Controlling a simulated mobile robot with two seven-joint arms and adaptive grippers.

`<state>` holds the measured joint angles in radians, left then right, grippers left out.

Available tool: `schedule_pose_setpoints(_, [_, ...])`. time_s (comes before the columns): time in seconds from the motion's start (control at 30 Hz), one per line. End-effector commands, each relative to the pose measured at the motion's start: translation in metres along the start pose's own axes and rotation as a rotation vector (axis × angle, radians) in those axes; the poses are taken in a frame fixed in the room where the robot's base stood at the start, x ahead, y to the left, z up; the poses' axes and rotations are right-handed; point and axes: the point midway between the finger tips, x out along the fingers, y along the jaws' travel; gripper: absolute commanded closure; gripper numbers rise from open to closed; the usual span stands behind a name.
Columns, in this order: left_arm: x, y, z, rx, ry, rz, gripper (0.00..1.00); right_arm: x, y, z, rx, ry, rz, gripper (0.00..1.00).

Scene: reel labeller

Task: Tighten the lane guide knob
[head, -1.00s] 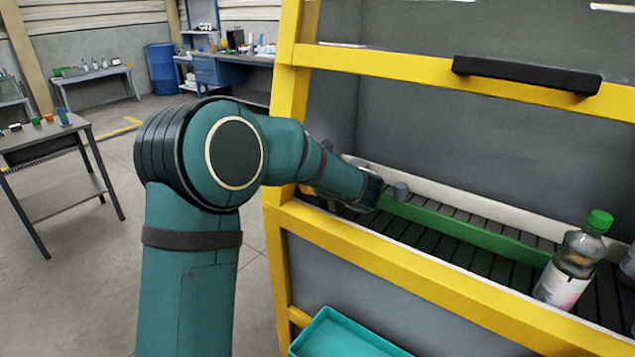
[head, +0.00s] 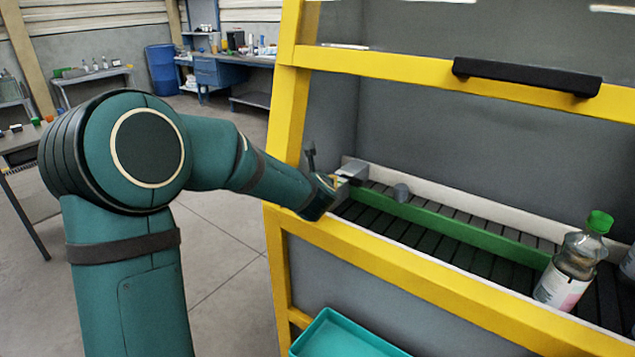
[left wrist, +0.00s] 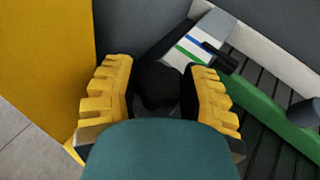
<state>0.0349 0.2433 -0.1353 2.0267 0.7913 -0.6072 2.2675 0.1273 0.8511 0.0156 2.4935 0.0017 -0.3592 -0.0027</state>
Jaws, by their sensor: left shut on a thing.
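My left gripper (head: 337,184) reaches through the yellow frame to the left end of the conveyor. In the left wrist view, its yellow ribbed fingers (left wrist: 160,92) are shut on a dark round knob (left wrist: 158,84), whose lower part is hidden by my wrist. Beside the knob is a grey bracket (head: 354,169) with a white, blue and green striped label (left wrist: 195,50). The green lane guide (head: 450,230) runs along the conveyor from near the bracket; it also shows in the left wrist view (left wrist: 262,108). My right gripper is not in view.
The yellow frame (head: 400,258) edges the opening in front and at left, with a black handle (head: 525,75) on its upper bar. A green-capped bottle (head: 572,268) stands at the right on the slatted conveyor. A teal tray (head: 345,335) sits below.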

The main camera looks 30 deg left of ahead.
Motion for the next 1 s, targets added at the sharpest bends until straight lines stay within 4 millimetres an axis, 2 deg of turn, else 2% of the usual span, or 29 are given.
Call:
schedule_pose_setpoints(0.33, [0.0004,0.0007,0.0012,0.000,-0.003,0.001,0.90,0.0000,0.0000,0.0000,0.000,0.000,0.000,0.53])
schedule_pose_setpoints(0.37, [0.0004,0.0007,0.0012,0.000,-0.003,0.001,0.42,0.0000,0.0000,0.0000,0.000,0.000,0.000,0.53])
schedule_pose_setpoints(0.4, [0.0004,0.0007,0.0012,0.000,-0.003,0.001,0.27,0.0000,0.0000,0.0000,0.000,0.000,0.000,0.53])
schedule_pose_setpoints(0.43, [0.0003,0.0007,0.0012,0.000,-0.003,0.001,0.22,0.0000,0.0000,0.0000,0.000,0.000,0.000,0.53])
schedule_pose_setpoints(0.87, [0.0003,0.0025,0.0000,-0.002,0.000,0.005,0.22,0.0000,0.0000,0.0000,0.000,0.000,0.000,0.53])
schedule_pose_setpoints(1.0, [-0.0051,0.0023,0.0000,-0.002,0.000,0.005,0.22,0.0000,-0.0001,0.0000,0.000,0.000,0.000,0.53])
